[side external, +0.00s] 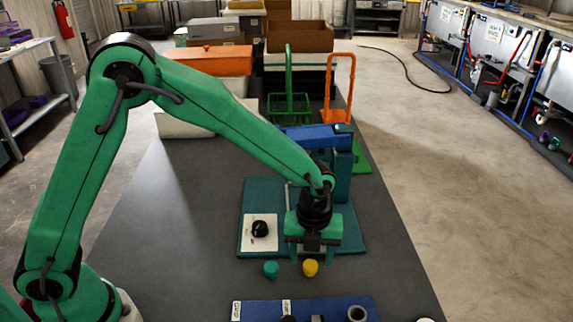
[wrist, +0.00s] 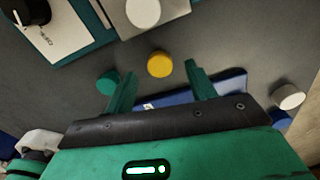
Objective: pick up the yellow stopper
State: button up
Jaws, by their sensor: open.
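The yellow stopper (side external: 310,268) stands on the dark grey bench top, just in front of the teal base plate. It also shows in the wrist view (wrist: 160,64), just beyond the gap between my fingertips. My gripper (side external: 314,254) points down near it, and its two green fingers (wrist: 160,73) are apart with nothing between them. The fingers appear above the bench, not touching the stopper; the exact height is hard to tell. A teal stopper (side external: 271,269) stands to the left of the yellow one, and shows in the wrist view (wrist: 107,82) near the left finger.
The teal base plate (side external: 248,196) carries a white panel with a black knob (side external: 260,229). Orange (side external: 338,88) and green racks stand behind. Bare bench lies left of the plate.

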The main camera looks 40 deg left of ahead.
aim_at(311, 265)
jog(key=shift+f, duration=1.7)
jog(key=c, duration=1.1)
